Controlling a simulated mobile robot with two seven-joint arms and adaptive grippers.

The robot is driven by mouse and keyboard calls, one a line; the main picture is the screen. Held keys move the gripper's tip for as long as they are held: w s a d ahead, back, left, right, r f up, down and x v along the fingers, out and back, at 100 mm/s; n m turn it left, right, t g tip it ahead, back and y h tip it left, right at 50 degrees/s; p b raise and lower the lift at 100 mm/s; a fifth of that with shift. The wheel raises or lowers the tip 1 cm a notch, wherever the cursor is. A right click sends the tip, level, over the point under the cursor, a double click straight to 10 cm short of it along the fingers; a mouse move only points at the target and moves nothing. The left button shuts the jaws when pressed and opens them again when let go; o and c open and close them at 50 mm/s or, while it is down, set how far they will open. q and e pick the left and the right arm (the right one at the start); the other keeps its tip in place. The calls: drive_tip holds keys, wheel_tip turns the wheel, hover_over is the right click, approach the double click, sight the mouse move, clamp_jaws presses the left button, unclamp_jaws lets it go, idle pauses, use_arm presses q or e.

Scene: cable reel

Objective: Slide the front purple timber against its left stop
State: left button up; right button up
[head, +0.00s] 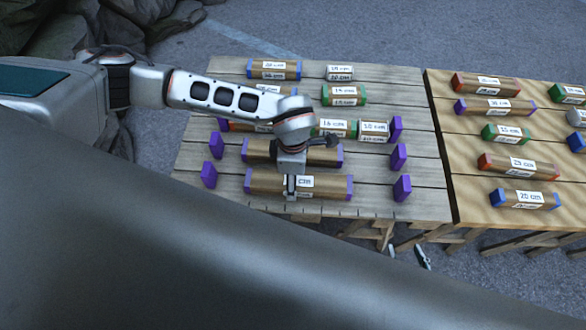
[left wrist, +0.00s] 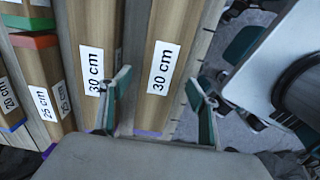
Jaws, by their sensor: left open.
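The front purple timber (head: 325,186) is a brown bar with purple ends and a white label, lying on the left wooden table. Its left stop, a purple block (head: 209,175), stands apart from its left end. A matching purple block (head: 402,188) stands beyond its right end, also with a gap. My left gripper (head: 290,188) is over the timber just left of the label. In the left wrist view, its open fingers (left wrist: 160,98) are on either side of the timber (left wrist: 158,30), whose label reads 30 cm. Contact cannot be told. My right gripper is not in view.
Another purple-ended timber (head: 325,157) lies just behind, with purple stops at both sides. Shorter timbers with blue or green ends lie farther back. A second table (head: 460,205) at the right holds more timbers. Bare planks separate the front timber from its stops.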

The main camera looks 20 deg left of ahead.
use_arm(q)
drive_tip(key=shift+f, duration=1.1)
drive_tip(key=c, duration=1.5)
drive_tip(key=shift+a, duration=0.1)
